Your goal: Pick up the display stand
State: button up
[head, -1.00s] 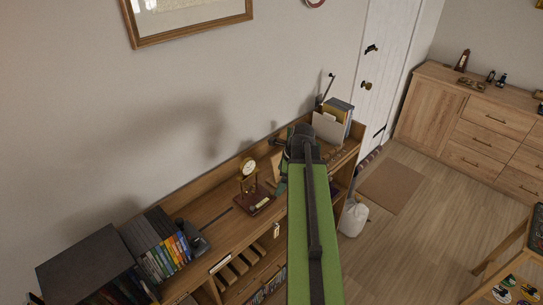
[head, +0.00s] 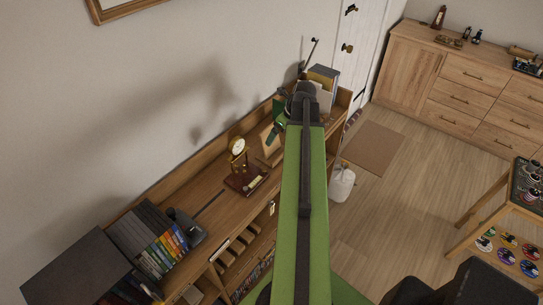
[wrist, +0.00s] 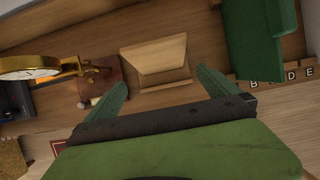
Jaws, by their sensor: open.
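A light wooden piece with a slanted face, which looks like the display stand (wrist: 155,62), sits on the shelf top in the middle of the wrist view. In the head view the stand (head: 269,151) shows just left of my arm, partly hidden by it. My gripper (wrist: 161,78) is open and empty, with its green fingers apart on either side of the stand's near edge. I cannot tell how high the fingers are above the shelf. In the head view my gripper (head: 279,131) is mostly hidden by my arm.
A gold clock (head: 238,148) on a dark red base stands left of the stand. DVDs (head: 165,250) stand farther left. The wall runs behind the shelf (head: 213,203); floor is open on the right.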

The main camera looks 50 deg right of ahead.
jog(key=b, duration=0.3)
send_over(273, 145)
jog(key=s, duration=0.2)
notch_tip(273, 145, down, 4)
jog(key=shift+f, duration=0.2)
jog(key=shift+w+a+f, duration=0.1)
jog(key=shift+w+f, duration=0.1)
jog(key=b+x, duration=0.5)
jog(key=shift+f, duration=0.2)
jog(key=shift+s+r, duration=0.1)
jog(key=shift+r, duration=0.1)
jog(key=c, duration=1.3)
jog(key=shift+o, duration=0.2)
